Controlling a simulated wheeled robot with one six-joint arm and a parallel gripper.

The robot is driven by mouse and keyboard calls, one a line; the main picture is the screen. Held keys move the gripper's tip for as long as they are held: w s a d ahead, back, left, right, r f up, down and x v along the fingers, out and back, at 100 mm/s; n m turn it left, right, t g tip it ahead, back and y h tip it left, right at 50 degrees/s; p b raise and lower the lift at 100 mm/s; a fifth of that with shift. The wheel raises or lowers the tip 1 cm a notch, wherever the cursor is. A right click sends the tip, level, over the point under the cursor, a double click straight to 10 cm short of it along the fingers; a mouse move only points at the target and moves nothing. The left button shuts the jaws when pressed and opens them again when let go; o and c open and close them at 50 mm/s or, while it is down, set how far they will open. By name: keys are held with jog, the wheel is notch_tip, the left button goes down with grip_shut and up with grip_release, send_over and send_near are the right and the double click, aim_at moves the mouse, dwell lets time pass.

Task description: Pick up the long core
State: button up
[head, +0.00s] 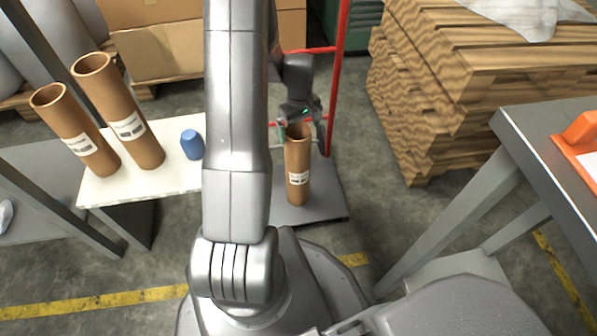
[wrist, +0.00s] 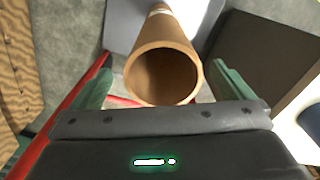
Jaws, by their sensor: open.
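A brown cardboard core (head: 298,168) with a white label stands upright on the grey deck of a red-framed cart. My gripper (head: 303,122) is at its top end, open, with one finger on each side of the core. In the wrist view the core's open mouth (wrist: 163,75) lies between the green fingers of my gripper (wrist: 162,82). Gaps show between the fingers and the core there. Two more brown cores, a left one (head: 74,130) and a right one (head: 118,110), stand on a white board at the left. My arm hides part of the scene's middle.
A blue cylinder (head: 192,145) stands on the white board (head: 150,185). The cart's red frame (head: 340,75) rises just right of my gripper. Wooden pallets (head: 440,90) are at the right, a grey table (head: 555,130) at the front right, cardboard boxes (head: 160,50) behind.

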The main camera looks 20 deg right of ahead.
jog(key=f+b, duration=0.1)
jog(key=f, duration=0.3)
jog(key=f+b, duration=0.1)
jog(key=f, duration=0.1)
jog(key=shift+w+a+b, duration=0.2)
jog(key=shift+w+b, duration=0.1)
jog(key=shift+w, duration=0.1)
jog(key=shift+c, duration=0.4)
jog(key=c, duration=1.3)
